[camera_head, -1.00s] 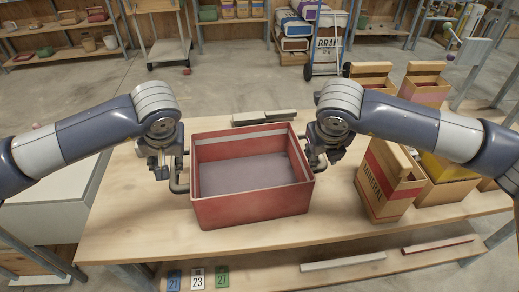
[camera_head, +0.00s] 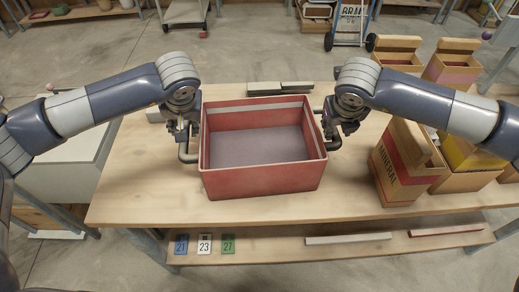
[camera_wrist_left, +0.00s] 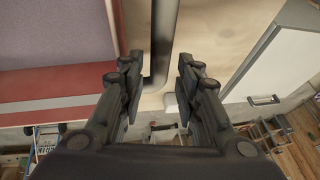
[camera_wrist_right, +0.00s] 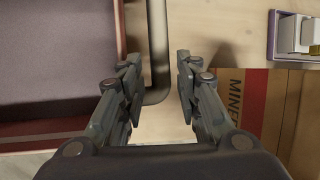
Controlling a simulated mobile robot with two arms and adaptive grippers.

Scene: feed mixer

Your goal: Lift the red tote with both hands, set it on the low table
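The red tote (camera_head: 262,181) stands upright on the wooden table (camera_head: 150,205), its open top showing an empty grey floor. A dark bar handle sticks out at each side. My left gripper (camera_head: 184,136) is at the left handle; in the left wrist view its fingers (camera_wrist_left: 158,85) are apart on either side of the bar (camera_wrist_left: 160,40). My right gripper (camera_head: 338,126) is at the right handle; in the right wrist view its fingers (camera_wrist_right: 157,82) also stand apart around the bar (camera_wrist_right: 157,40). I cannot tell which surface is the low table.
A mineral box (camera_head: 402,165) and other cartons stand on the table right of the tote. Grey strips (camera_head: 280,88) lie behind it. Number cards (camera_head: 204,243) and bars (camera_head: 348,238) are on a lower shelf. A pale cabinet (camera_head: 65,165) stands at left.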

